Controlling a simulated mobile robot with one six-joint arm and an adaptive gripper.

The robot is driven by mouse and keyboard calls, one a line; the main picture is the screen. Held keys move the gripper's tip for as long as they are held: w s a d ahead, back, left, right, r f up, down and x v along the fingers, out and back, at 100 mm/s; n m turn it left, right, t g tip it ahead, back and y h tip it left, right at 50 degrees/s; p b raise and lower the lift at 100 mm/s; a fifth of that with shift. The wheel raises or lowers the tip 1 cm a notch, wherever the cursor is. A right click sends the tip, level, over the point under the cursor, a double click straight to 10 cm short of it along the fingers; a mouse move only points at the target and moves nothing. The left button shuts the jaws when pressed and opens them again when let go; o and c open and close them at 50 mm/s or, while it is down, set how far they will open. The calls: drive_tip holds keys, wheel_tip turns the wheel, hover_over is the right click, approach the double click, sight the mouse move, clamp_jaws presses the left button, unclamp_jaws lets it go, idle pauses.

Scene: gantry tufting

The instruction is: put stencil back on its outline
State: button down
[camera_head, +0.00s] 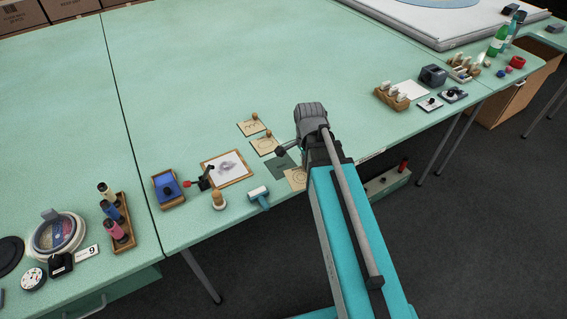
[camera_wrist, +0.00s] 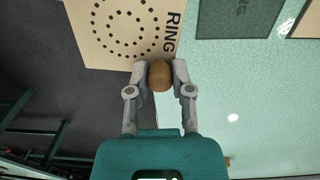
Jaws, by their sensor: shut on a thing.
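My gripper (camera_wrist: 159,76) is shut on the round brown knob (camera_wrist: 160,75) of a tan stencil. The stencil (camera_wrist: 105,55) is a flat square with rings of dark dots and the word RING, seen in the wrist view. It also shows in the head view (camera_head: 294,179), at the table's front edge, partly hidden by my arm. In the wrist view its left part lies over the dark floor. A dark grey-green rectangular outline (camera_wrist: 236,17) with faint marks lies on the table apart from the stencil; it shows in the head view (camera_head: 279,164) just left of my gripper.
Two other tan stencils with knobs (camera_head: 249,128) (camera_head: 262,146) lie behind the outline. A framed picture board (camera_head: 239,178), a roller (camera_head: 258,195) and a blue tray (camera_head: 168,187) stand to the left. The table's middle (camera_head: 230,70) is clear.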

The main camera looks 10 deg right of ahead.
sight(290, 176)
drive_tip(key=shift+n, duration=0.9)
drive_tip(key=a+r+p, duration=0.1)
drive_tip(key=r+p, duration=0.1)
drive_tip(key=s+a+r+p, duration=0.1)
drive_tip(key=a+r+p, duration=0.1)
drive_tip(key=s+a+r+p, duration=0.1)
drive_tip(key=a+r+p, duration=0.1)
drive_tip(key=r, duration=0.1)
drive_tip(key=shift+s+a, duration=0.15)
drive_tip(key=shift+s, duration=0.05)
drive_tip(key=shift+s+a+r+p, duration=0.1)
drive_tip(key=shift+a+r+p, duration=0.2)
drive_tip(key=shift+p, duration=0.05)
drive_tip(key=shift+f, duration=0.1)
drive_tip(key=w+f+b, duration=0.3)
drive_tip(key=w, duration=0.1)
drive_tip(key=w+f+b, duration=0.3)
drive_tip(key=w, duration=0.1)
drive_tip(key=w+d+f+b, duration=0.1)
drive_tip(key=w+f+b, duration=0.2)
drive_tip(key=w, duration=0.2)
drive_tip(key=shift+w+d, duration=0.1)
